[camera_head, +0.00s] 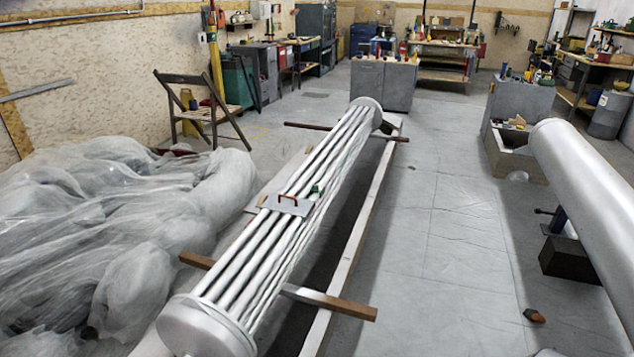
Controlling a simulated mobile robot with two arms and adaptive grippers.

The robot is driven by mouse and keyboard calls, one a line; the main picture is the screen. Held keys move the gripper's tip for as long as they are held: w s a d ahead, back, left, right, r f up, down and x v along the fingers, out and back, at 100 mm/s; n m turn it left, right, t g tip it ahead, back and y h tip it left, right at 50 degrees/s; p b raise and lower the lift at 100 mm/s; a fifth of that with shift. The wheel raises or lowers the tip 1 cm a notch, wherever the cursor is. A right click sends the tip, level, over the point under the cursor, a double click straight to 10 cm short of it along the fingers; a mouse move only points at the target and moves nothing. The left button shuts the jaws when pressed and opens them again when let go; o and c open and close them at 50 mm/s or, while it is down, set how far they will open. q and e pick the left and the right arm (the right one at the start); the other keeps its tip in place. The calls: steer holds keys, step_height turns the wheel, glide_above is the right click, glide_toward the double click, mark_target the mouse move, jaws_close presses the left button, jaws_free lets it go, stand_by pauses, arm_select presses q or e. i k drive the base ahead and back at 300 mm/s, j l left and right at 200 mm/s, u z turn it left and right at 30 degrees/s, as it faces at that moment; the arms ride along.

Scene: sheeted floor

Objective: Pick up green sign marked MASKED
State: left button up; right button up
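A small green item (316,191) sits at the middle of the long metal tube bundle (262,252), near its right side. It may be the green sign, but it is too small for me to read any marking. Just left of it a flat grey plate (279,205) with an orange-brown handle (288,199) lies across the tubes. Neither of my grippers shows in the head view.
Wooden bars (345,305) stick out under the bundle. Clear plastic sheeting (110,230) heaps at left, near a folding chair (200,108). Open floor (450,230) lies between bundle and cylinder.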

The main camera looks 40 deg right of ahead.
mark_target(316, 188)
steer(key=i+l, duration=0.15)
steer(key=l, duration=0.35)
steer(key=i+l+u, duration=0.1)
steer(key=l, duration=0.35)
steer(key=i+l+u, duration=0.1)
steer(key=l, duration=0.4)
steer(key=i+l, duration=0.15)
steer(key=l, duration=0.35)
steer(key=i+l+u, duration=0.1)
steer(key=l, duration=0.4)
